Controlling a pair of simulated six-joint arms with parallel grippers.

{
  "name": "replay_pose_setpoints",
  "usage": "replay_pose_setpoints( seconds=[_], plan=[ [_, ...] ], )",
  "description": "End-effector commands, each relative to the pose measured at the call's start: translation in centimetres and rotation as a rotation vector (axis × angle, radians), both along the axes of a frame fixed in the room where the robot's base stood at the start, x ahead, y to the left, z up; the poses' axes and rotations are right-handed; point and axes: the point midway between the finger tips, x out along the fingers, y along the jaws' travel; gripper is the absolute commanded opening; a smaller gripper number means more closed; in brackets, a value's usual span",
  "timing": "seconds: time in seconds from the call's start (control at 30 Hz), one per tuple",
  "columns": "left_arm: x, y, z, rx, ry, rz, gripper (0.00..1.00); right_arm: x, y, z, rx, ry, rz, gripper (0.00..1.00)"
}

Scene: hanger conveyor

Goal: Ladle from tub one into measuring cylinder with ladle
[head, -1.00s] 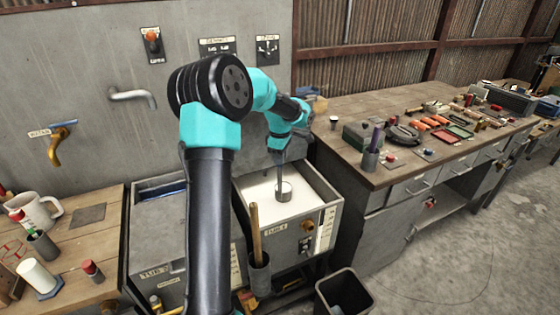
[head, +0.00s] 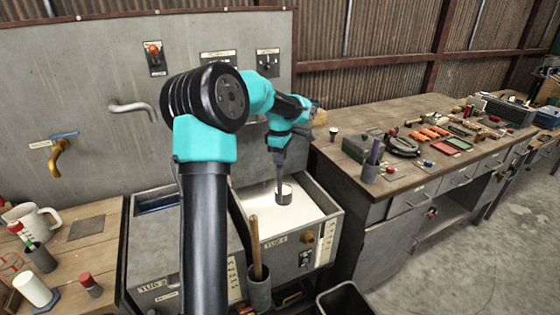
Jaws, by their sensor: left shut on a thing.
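Tub one (head: 325,245) is a grey metal tub filled with white liquid, in the middle of the head view. My left gripper (head: 279,146) is over the tub, shut on the ladle (head: 282,172). The ladle's handle points down. Its small grey cup (head: 284,197) is upright at or just above the white surface, with white showing inside; I cannot tell whether it touches the liquid. My left arm hides part of the area left of the tub. I cannot make out a measuring cylinder for certain. My right gripper is not in view.
A holder (head: 259,290) with a wooden handle stands at tub one's front. A second tub (head: 160,245) is to the left. A bench (head: 75,265) with a white jug (head: 38,222) is at far left. A cluttered workbench (head: 400,190) is at right. A dark bin (head: 345,300) stands below.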

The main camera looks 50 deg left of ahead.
Motion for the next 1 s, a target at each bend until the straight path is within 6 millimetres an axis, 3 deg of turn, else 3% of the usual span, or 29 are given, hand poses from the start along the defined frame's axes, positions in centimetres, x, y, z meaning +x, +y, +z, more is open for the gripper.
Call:
replay_pose_setpoints(
  seconds=[0.7,1.0],
  plan=[
    [0.0,0.0,3.9,0.001,-0.003,-0.001,0.00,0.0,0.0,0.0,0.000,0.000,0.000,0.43],
    [0.0,0.0,4.3,0.001,-0.002,-0.001,0.00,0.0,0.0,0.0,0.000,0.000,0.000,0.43]
  ],
)
